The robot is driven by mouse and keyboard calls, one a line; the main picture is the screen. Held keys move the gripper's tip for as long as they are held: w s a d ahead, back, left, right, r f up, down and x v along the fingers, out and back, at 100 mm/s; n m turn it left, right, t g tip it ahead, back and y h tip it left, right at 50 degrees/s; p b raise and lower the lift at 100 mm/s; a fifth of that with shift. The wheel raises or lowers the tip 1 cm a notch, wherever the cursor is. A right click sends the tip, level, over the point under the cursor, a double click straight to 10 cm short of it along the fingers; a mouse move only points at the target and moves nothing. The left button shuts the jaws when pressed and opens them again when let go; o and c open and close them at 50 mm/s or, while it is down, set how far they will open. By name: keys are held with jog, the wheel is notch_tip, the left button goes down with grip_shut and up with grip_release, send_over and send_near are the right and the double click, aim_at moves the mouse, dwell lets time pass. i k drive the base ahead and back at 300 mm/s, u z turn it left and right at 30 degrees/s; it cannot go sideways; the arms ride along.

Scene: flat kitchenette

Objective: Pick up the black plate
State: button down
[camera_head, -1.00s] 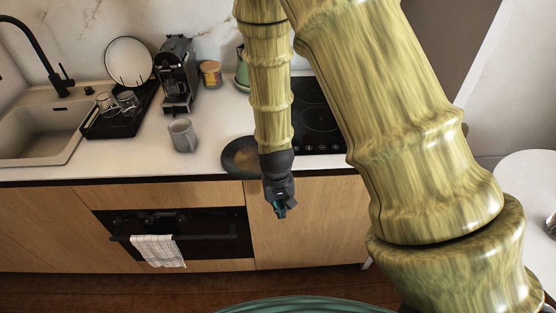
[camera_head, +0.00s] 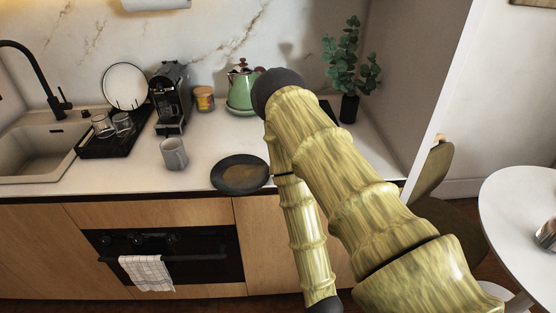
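The black plate (camera_head: 240,174) lies flat on the white counter near its front edge, left of my arm. It is dark with a brownish middle, and nothing stands on it. My arm reaches over the counter's front to the right of the plate and hangs down before the cabinet. My gripper is out of the picture below the bottom edge, so its fingers do not show.
A grey mug (camera_head: 174,154) stands left of the plate. A coffee machine (camera_head: 170,98), a jar (camera_head: 204,98) and a green kettle (camera_head: 242,88) stand behind. A drying tray (camera_head: 106,142) with glasses is beside the sink (camera_head: 38,155). A potted plant (camera_head: 348,108) is at the back right.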

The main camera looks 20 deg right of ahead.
aim_at(241, 174)
jog(key=k, duration=1.15)
jog(key=u, duration=0.55)
jog(key=i, duration=1.55)
jog(key=z, duration=0.75)
